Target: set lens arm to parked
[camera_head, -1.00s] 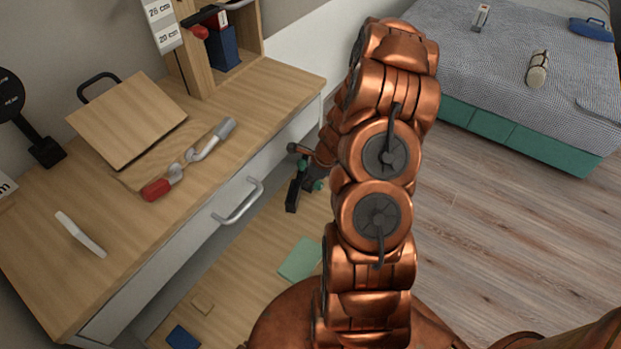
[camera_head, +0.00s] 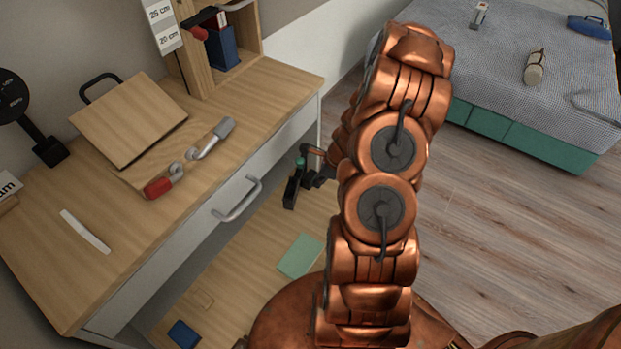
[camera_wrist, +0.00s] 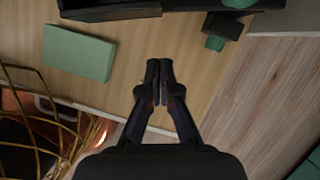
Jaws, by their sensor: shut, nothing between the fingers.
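My gripper (camera_wrist: 159,66) is shut and empty in the wrist view, its dark fingertips together above a wooden surface (camera_wrist: 185,75). In the head view it is largely hidden behind my copper arm. I cannot tell for sure which thing is the lens arm. A black disc on a black arm (camera_head: 12,95) stands at the desk's left edge, partly cut off. My gripper is away from both, right of the desk front.
A green flat block (camera_wrist: 78,52) lies left of my fingers; it also shows in the head view (camera_head: 301,256). A dark object (camera_wrist: 140,10) spans the wrist view's top. The desk drawer has a protruding handle (camera_head: 237,200). A bed (camera_head: 500,60) stands at right; the floor before it is clear.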

